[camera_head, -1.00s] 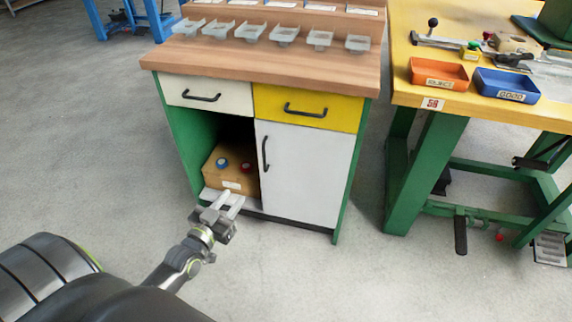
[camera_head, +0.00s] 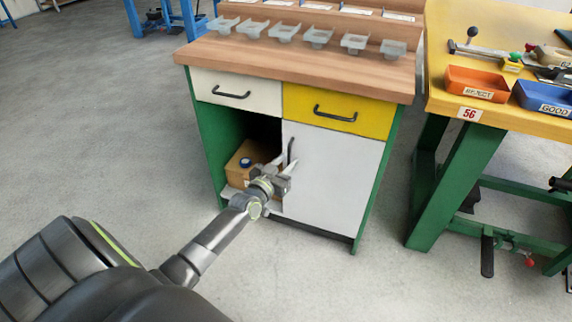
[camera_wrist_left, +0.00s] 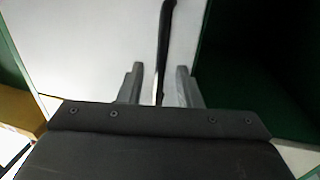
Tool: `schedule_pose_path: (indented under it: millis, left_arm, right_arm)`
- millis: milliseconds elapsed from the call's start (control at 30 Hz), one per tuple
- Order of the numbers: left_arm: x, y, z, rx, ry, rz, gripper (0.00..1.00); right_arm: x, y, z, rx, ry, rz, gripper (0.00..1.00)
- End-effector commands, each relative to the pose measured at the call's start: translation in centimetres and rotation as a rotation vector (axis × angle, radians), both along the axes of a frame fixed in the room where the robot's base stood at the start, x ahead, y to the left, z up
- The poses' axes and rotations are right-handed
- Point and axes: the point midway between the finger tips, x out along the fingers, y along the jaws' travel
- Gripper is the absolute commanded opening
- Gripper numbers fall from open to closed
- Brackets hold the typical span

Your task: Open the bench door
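The bench door (camera_head: 330,180) is the white panel under the yellow drawer, and it looks shut. Its dark vertical handle (camera_head: 291,151) is near the door's left edge. My left gripper (camera_head: 288,170) is in front of the handle's lower part, its fingers pointing at the door. In the left wrist view the two fingers (camera_wrist_left: 158,84) are apart, and the handle (camera_wrist_left: 165,40) runs down between them, touching neither visibly. The gripper partly hides the handle's lower end in the head view. My right gripper is not in view.
Left of the door is an open bay with a cardboard box (camera_head: 240,170) inside. A yellow drawer (camera_head: 338,110) and a white drawer (camera_head: 238,92) are above. A yellow-topped green workbench (camera_head: 458,165) stands to the right. The floor in front is clear.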

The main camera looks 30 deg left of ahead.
Motion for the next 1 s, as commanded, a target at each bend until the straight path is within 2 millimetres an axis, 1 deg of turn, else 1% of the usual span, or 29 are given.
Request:
schedule_pose_path:
  millis: [100, 333, 367, 500, 600, 1000]
  left_arm:
    - [0.45, 0.03, -0.01, 0.000, 0.001, 0.000, 0.31]
    - [0.49, 0.03, 0.02, 0.000, 0.001, 0.000, 0.31]
    - [0.48, 0.03, 0.02, 0.000, 0.001, 0.000, 0.30]
    - [0.47, 0.03, 0.01, -0.001, 0.001, 0.000, 0.12]
    - [0.46, 0.03, 0.01, -0.001, 0.001, 0.000, 0.00]
    - [0.42, 0.02, 0.03, -0.001, 0.000, 0.001, 0.00]
  right_arm:
    - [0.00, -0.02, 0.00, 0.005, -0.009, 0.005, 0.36]
    - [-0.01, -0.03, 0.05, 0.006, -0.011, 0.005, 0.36]
    - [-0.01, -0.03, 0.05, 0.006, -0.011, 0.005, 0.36]
    - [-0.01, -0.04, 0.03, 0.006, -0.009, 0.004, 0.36]
    - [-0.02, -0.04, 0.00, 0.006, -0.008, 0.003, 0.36]
    - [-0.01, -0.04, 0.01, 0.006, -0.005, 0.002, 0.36]
